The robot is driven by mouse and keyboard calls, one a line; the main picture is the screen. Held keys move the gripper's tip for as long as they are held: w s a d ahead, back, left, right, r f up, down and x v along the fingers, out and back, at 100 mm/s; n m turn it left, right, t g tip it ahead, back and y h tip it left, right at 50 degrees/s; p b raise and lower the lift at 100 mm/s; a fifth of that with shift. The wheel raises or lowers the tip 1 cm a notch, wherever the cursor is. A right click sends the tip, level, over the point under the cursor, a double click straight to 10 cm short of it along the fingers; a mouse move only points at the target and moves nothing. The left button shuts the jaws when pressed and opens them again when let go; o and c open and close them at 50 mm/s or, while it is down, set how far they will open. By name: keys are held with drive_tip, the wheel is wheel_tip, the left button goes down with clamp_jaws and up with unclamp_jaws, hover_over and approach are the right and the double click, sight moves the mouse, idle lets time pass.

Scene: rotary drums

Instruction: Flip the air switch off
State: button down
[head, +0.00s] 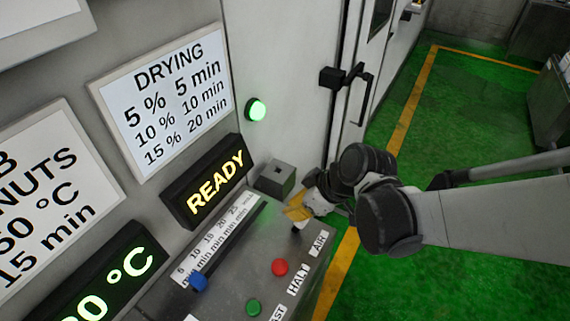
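The air switch (296,231) is a small dark lever on the grey control panel (225,283), beside the white AIR label (319,242). Its exact tilt is too small to tell. My gripper (296,212) comes in from the right, with yellowish parts at its end just above and behind the switch. The gap between the gripper and the switch is small, and I cannot tell whether they touch. The fingers are partly hidden and too small to show whether they are open or shut.
A red button (280,267), a green button (253,307) and a blue knob (199,282) sit on the panel. A grey box (275,179) stands behind my gripper. The READY display (207,182) and a green lamp (256,109) are lit. Green floor is open at right.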

drive_tip(key=shift+w+a, duration=0.1)
drive_tip(key=shift+a, duration=0.05)
drive_tip(key=shift+r, duration=0.2)
drive_tip(key=shift+r+p, duration=0.65)
drive_tip(key=shift+p, duration=0.1)
